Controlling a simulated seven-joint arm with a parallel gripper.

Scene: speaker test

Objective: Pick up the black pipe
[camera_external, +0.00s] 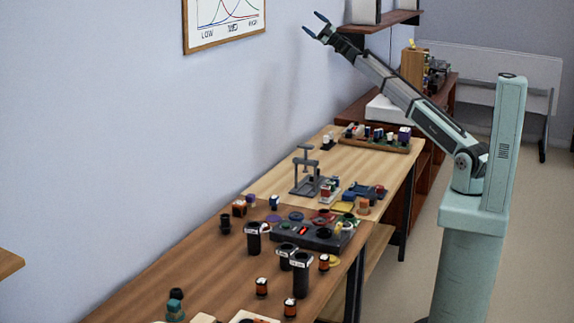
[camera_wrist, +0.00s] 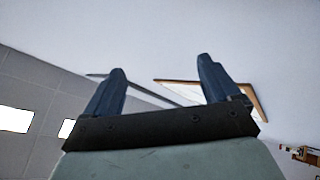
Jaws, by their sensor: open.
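Several black upright cylinders with white labels stand on the near brown table in the external view: one at the left (camera_external: 253,240), one in the middle (camera_external: 287,256) and a taller one at the front (camera_external: 301,277). Any of them could be the black pipe; I cannot tell which. My gripper (camera_external: 315,24) is raised high above the tables, near the wall, far from these cylinders. It is open and empty. In the wrist view my gripper (camera_wrist: 161,68) shows two spread dark blue fingers with nothing between them, and no pipe is in sight.
A dark box (camera_external: 310,235) with a red display sits among the cylinders. A grey press stand (camera_external: 304,175) is on the lighter table behind. A framed chart (camera_external: 224,22) hangs on the wall. The brown table's left part is mostly clear.

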